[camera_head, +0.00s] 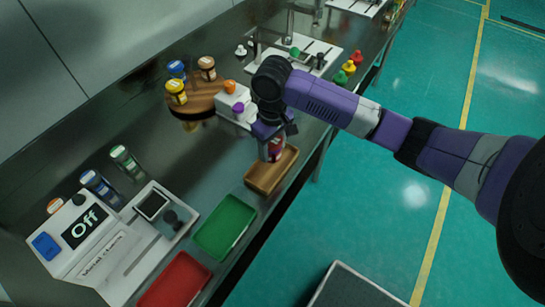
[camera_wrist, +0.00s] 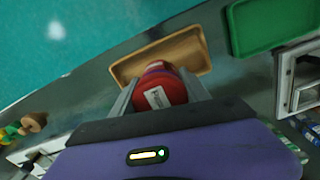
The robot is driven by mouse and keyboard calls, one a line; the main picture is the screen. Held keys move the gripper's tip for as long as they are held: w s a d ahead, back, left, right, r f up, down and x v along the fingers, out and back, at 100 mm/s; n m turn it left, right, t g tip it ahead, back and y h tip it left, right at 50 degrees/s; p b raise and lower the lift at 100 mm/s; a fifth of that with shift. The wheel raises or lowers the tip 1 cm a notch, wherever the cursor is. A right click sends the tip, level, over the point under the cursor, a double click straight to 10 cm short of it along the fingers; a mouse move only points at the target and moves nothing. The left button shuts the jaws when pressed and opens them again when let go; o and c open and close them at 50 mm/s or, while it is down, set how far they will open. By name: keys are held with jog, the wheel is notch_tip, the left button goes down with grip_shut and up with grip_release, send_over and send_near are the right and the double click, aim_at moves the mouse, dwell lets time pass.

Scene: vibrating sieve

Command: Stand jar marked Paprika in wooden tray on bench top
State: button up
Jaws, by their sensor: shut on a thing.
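My gripper (camera_head: 272,146) is shut on a red jar (camera_head: 275,153) with a pale label; the lettering is too small to read. In the wrist view the jar (camera_wrist: 161,88) sits between the two fingers, its red lid with a white label facing the camera. The wooden tray (camera_head: 262,187) lies on the dark bench top near its front edge. The jar is upright over the far end of the tray, and I cannot tell whether it touches the floor of the tray. The tray (camera_wrist: 128,67) also shows just beyond the jar in the wrist view.
A green tray (camera_head: 225,228) and a red tray (camera_head: 175,282) stand nearer along the bench edge. Several jars stand on a round wooden board (camera_head: 205,98) and behind the machine. A white block (camera_head: 228,104) is near my gripper.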

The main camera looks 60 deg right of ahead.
aim_at(273, 158)
jog(key=shift+f, duration=2.65)
jog(key=o, duration=1.6)
jog(key=shift+f, duration=0.1)
